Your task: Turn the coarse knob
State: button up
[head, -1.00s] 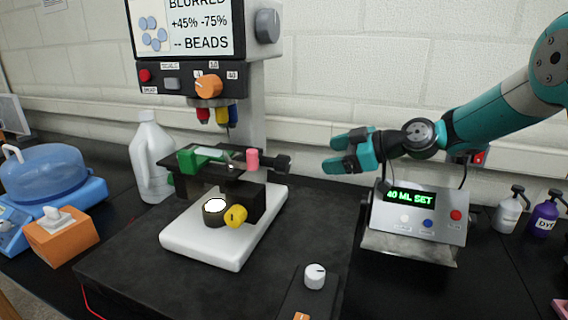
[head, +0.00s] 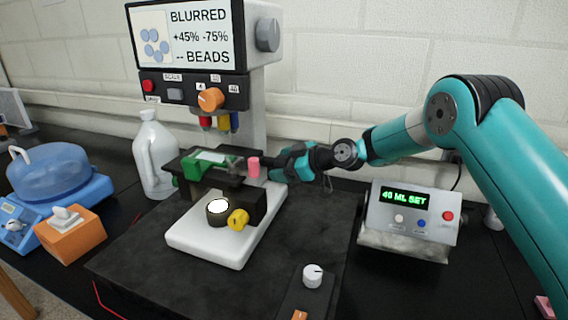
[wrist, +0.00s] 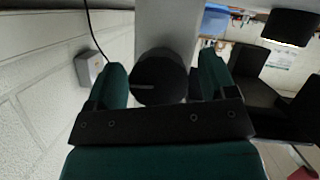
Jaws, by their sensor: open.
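The microscope (head: 180,235) stands on the dark bench with its white base, black stage and screen reading BLURRED. A dark round knob (wrist: 158,82) with a pale line on its face sits between my gripper's two teal fingers in the wrist view. My gripper (head: 283,160) is open at the right side of the stage, and it also shows in the wrist view (wrist: 165,88). The fingers lie on either side of the knob; I cannot tell whether either touches it. In the head view my gripper hides this knob. A grey knob (head: 268,34) is beside the screen.
An orange knob (head: 211,99) is on the microscope head, and a yellow knob (head: 238,220) is low by the lamp. A dispenser box (head: 410,215) reading 40 ML SET stands right. A white dial (head: 313,276) is in front. A clear jug (head: 155,160) stands left.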

jog(key=c, duration=0.9)
jog(key=shift+f+b, duration=0.1)
jog(key=shift+b, duration=0.25)
jog(key=shift+m+g+b, duration=0.3)
jog(key=shift+m+b, duration=0.2)
jog(key=shift+m, duration=0.1)
jog(key=shift+m+g+b, duration=0.35)
jog(key=shift+m+g, duration=0.15)
jog(key=m+g+y, duration=0.1)
jog(key=m, duration=0.2)
jog(key=shift+g, duration=0.4)
jog(key=shift+y, duration=0.3)
